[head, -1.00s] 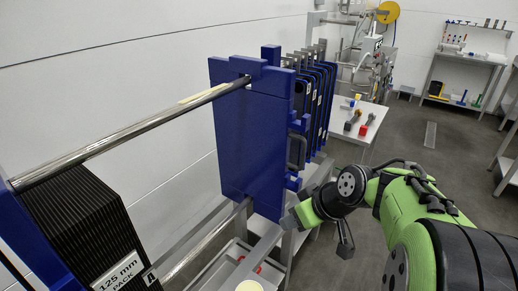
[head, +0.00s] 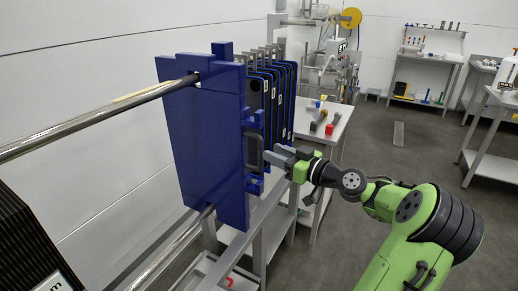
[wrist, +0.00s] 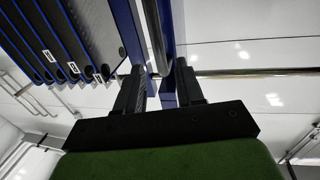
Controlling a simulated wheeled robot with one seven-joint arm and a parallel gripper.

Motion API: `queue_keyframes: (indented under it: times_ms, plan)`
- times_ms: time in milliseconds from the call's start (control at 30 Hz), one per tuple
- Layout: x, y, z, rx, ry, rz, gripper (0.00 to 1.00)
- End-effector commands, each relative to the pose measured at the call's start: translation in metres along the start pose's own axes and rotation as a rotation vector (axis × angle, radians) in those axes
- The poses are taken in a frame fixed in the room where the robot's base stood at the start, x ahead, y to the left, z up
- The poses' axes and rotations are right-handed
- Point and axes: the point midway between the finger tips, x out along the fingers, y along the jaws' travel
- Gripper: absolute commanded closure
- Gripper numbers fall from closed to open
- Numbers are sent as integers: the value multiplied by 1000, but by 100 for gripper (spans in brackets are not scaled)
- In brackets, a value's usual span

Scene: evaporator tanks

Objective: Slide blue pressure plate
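The blue pressure plate (head: 205,135) stands upright, hanging on a long metal rail (head: 110,113), with a lower rail (head: 188,232) at its foot. A dark handle (head: 254,152) is on its right side. My gripper (head: 272,158) is at that handle from the right. In the wrist view, my gripper (wrist: 160,72) has its two fingers apart, with the handle bar (wrist: 154,35) running between their tips and gaps beside it. Whether a finger touches the bar cannot be told. Part of the blue plate (wrist: 126,28) shows behind the left finger.
Several dark, blue-edged plates (head: 278,95) hang just behind the blue plate. A black plate pack (head: 25,250) stands at the lower left. A table (head: 328,125) with small items is behind; open grey floor lies to the right.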

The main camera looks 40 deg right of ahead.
Motion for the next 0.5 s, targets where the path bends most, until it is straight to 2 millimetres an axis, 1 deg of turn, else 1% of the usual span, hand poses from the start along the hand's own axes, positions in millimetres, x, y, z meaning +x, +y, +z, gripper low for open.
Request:
queue_keyframes:
  times_ms: [33,100,200,333,500]
  plan:
    - [14,-2,0,-1,2,-5,63]
    - [29,-2,0,-2,1,-5,63]
    - [47,-1,0,0,1,-3,63]
    - [58,-1,0,0,-1,-1,63]
    - [60,0,0,0,-1,0,63]
